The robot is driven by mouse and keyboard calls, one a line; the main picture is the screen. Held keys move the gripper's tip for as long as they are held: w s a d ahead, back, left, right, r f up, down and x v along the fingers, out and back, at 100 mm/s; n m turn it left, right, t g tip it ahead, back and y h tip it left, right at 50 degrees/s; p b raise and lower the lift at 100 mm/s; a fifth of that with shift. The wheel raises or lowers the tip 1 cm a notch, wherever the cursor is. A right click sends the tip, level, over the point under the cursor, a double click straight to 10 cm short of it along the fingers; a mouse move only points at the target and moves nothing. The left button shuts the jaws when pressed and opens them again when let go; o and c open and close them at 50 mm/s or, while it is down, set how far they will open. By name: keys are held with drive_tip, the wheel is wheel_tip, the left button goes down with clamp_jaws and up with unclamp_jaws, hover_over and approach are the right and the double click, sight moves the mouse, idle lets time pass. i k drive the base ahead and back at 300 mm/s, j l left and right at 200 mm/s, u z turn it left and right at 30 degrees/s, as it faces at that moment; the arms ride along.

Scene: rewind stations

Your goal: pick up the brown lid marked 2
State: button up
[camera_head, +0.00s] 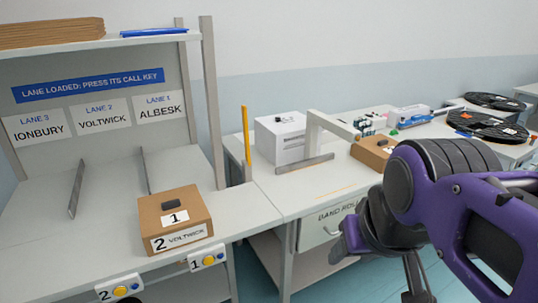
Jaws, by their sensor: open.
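No lid that I can clearly read as marked 2 shows. A brown box (178,222) stands on the left bench. Its brown lid (168,201) has a dark knob and a label reading 1, and its front label reads "2 VOLTWICK". A second brown item (374,151) with a dark knob lies on the right bench, partly behind my arm; its pale label is too small to read. My gripper (416,286) is open at the bottom edge, partly cut off, in front of the right bench and apart from both brown items.
A white box (283,139) and a grey arch (333,124) stand on the right bench, with a yellow post (246,134) at its left. Black reels (487,127) lie far right. Call keys (207,259) line the left bench's front. A shelf (110,41) overhangs it.

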sight(382, 146)
drive_tip(key=k+j+z, duration=0.1)
drive_tip(key=k, duration=0.3)
drive_tip(key=k+j+z, duration=0.1)
drive_tip(key=k+j, duration=0.15)
drive_tip(key=k, duration=0.15)
drive_tip(key=l+z, duration=0.5)
drive_tip(key=i+l+z, duration=0.25)
drive_tip(key=i+z, duration=0.2)
drive_tip(key=i+l+z, duration=0.2)
drive_tip(key=i, duration=0.3)
drive_tip(key=i+z, duration=0.15)
drive_tip(key=i, duration=0.4)
drive_tip(key=i+l+u, duration=0.1)
drive_tip(key=i+u, duration=0.35)
drive_tip(key=i+l+u, duration=0.2)
drive_tip(key=u, duration=0.3)
